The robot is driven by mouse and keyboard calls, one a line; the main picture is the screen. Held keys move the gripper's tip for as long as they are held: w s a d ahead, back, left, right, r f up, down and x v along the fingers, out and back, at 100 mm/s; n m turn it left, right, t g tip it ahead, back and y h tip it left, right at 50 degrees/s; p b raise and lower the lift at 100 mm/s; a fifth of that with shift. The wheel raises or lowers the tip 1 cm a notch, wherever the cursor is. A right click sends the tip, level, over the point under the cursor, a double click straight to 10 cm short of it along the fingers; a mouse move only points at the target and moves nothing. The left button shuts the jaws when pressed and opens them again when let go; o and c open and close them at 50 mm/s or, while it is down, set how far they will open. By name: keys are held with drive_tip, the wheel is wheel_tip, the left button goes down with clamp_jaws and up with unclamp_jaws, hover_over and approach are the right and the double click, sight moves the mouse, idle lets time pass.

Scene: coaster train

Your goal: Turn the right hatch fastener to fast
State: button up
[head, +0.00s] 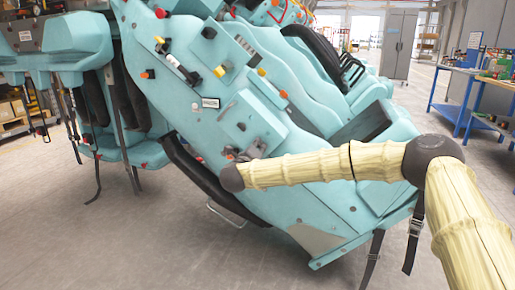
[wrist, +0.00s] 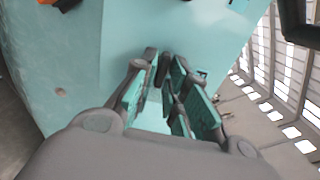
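The hatch fasteners are hard to tell apart in these views. A raised teal hatch box (head: 248,118) sits on the teal coaster car, with small dark and orange fittings by its lower edge. My gripper (head: 246,151) is at these fittings in the head view, small and partly lost against them. In the wrist view my gripper (wrist: 165,68) points at a teal surface, its fingers apart. A small dark part (wrist: 164,72) shows between the fingertips; it may be the fastener, and contact is unclear. The fastener's marking and turn position cannot be read.
The teal car body (head: 310,205) fills the middle, with black padding (head: 205,180) along its lower edge. Orange, yellow and red knobs dot its upper face. Straps (head: 412,240) hang at right. Blue workbenches (head: 475,100) stand farther right. The floor (head: 130,245) at front left is clear.

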drive_tip(key=shift+o, duration=0.5)
drive_tip(key=v, duration=1.2)
drive_tip(key=shift+f, duration=0.1)
